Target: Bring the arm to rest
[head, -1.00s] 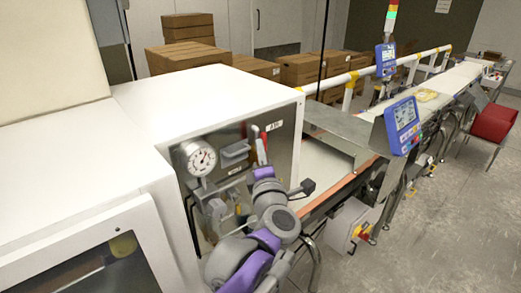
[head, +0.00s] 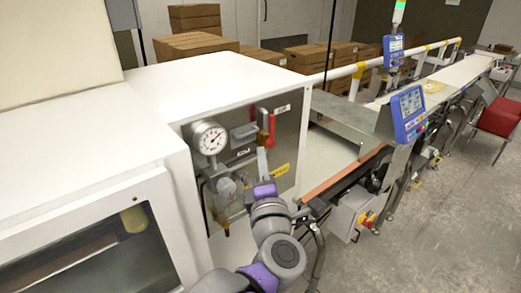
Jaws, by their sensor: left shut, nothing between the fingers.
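My left arm (head: 270,228) reaches up from the bottom middle, in grey and purple. My left gripper (head: 262,161) is shut and empty in front of the steel panel (head: 290,145) on the white cabinet's side. Its fingertips point up, just below the red handle (head: 271,128) in the picture. A small gap shows between them, but I cannot tell the depth. My right gripper is out of view.
A round gauge (head: 208,138) and a clear filter bowl (head: 227,188) sit left of the gripper. The white cabinet (head: 200,85) fills the left. The belt (head: 331,160) with its blue display (head: 408,112) runs right. Grey floor (head: 440,230) is open at lower right.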

